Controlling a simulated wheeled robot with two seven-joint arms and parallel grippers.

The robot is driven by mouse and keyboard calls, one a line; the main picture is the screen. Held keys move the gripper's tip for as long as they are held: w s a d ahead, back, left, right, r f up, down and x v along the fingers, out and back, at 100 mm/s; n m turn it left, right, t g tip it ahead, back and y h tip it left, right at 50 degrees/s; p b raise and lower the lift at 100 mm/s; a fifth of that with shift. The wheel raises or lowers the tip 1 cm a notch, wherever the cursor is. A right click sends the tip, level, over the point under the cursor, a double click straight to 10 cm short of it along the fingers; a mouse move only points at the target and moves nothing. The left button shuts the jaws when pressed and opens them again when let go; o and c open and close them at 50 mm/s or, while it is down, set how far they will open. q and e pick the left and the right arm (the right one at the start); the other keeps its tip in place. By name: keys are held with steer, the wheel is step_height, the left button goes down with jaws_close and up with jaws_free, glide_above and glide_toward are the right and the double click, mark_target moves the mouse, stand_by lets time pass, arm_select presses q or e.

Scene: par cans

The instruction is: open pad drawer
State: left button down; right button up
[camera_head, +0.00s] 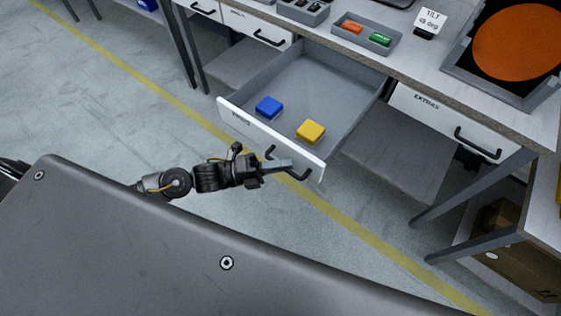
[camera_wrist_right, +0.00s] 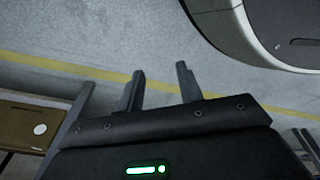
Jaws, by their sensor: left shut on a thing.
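The pad drawer (camera_head: 283,99) is pulled well out from under the workbench in the head view. A blue pad (camera_head: 269,108) and a yellow pad (camera_head: 311,131) lie inside it, apart from each other. My left gripper (camera_head: 287,166) is shut on the black handle (camera_head: 299,176) on the drawer's white front. The label on that front is too tilted to read. My right gripper (camera_wrist_right: 159,88) shows in the right wrist view, with its two fingers apart and nothing between them, above the floor. It does not show in the head view.
The workbench (camera_head: 405,74) carries a grey tray (camera_head: 366,37) with orange and green pieces, a tilt sign (camera_head: 430,22) and an orange disc (camera_head: 519,42) in a frame. A closed EXTRAS drawer (camera_head: 440,120) is at right. Bench legs (camera_head: 470,190) stand nearby; floor in front is clear.

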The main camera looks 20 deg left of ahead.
arm_select(q)
steer(key=c, duration=1.5)
jaws_free()
arm_select(e)
steer(key=shift+s, duration=0.1)
